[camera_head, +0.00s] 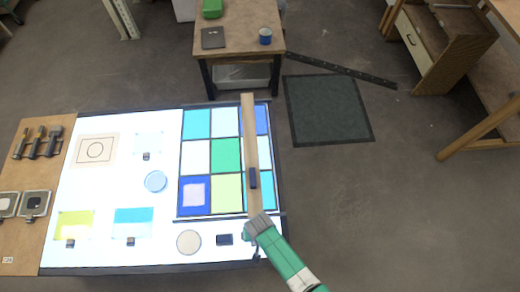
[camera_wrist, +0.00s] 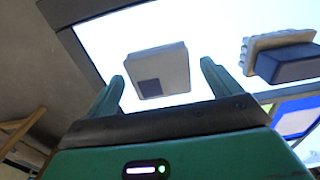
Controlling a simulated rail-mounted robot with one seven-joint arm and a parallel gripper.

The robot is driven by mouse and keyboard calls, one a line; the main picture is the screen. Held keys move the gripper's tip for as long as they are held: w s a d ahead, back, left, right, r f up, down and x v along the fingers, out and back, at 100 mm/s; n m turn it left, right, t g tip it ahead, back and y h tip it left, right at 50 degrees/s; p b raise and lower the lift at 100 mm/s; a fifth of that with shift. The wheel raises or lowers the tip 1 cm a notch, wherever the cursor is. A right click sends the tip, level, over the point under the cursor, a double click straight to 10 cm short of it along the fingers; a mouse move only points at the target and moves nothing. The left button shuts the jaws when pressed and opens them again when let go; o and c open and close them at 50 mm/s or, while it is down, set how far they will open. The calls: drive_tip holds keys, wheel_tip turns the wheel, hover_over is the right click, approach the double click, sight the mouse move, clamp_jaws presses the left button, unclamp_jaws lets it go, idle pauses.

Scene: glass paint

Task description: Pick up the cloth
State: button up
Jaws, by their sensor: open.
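A pale pinkish, soft-edged square (camera_head: 194,194) lies on the blue pane at the lower left of the pane grid; it looks like the cloth, though I cannot be sure. My gripper (camera_head: 257,226) is near the grid's lower right corner in the head view, apart from that square. In the wrist view my gripper (camera_wrist: 163,84) has its two green fingers spread, with nothing held between them. A pale block with a dark square face (camera_wrist: 160,72) shows beyond the fingertips; I cannot tell whether they touch.
A wooden bar (camera_head: 250,130) with a dark blue block (camera_head: 253,179) crosses the grid's right side. A pale disc (camera_head: 188,242) and a dark block (camera_head: 224,239) lie on the bright table (camera_head: 85,198) below the grid.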

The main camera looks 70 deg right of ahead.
drive_tip(key=c, duration=1.1)
drive_tip(key=shift+o, duration=0.2)
drive_tip(key=shift+r, duration=0.55)
wheel_tip(320, 180, up, 2)
drive_tip(key=shift+r+p, duration=0.2)
drive_tip(key=shift+p, duration=0.45)
drive_tip(key=s+a, duration=0.3)
drive_tip(key=a, duration=0.1)
drive_tip(key=s+a+r, duration=0.1)
drive_tip(key=s+a, duration=0.3)
drive_tip(key=s+a+p, duration=0.1)
drive_tip(key=s+a, duration=0.2)
drive_tip(key=a, duration=0.1)
drive_tip(key=shift+s+r, duration=0.25)
drive_tip(key=shift+o, duration=0.5)
